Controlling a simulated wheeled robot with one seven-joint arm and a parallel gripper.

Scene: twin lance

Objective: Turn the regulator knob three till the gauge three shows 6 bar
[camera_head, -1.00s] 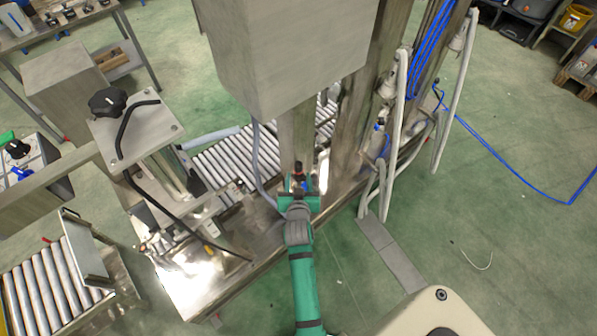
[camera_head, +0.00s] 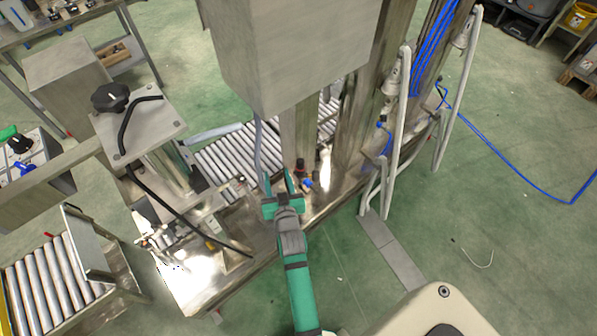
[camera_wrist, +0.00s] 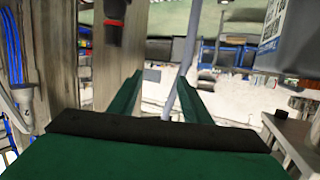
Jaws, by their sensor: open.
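A small regulator with a black and red knob (camera_head: 300,165) and a blue part (camera_head: 308,184) stands by the machine's metal column. Its black and red part also shows at the upper left of the wrist view (camera_wrist: 114,20). My gripper (camera_head: 279,178) is open and empty, just left of this regulator and apart from it. In the wrist view, the green fingers (camera_wrist: 160,92) are spread, with the knob beyond and left of the left finger. No gauge face or number is readable, so I cannot tell which regulator is number three.
A grey hose (camera_head: 258,150) hangs beside the column and shows between my fingers in the wrist view (camera_wrist: 188,50). A large metal box (camera_head: 290,60) overhangs the spot. A roller conveyor (camera_head: 226,160) lies behind. White pipes (camera_head: 398,130) stand at the right.

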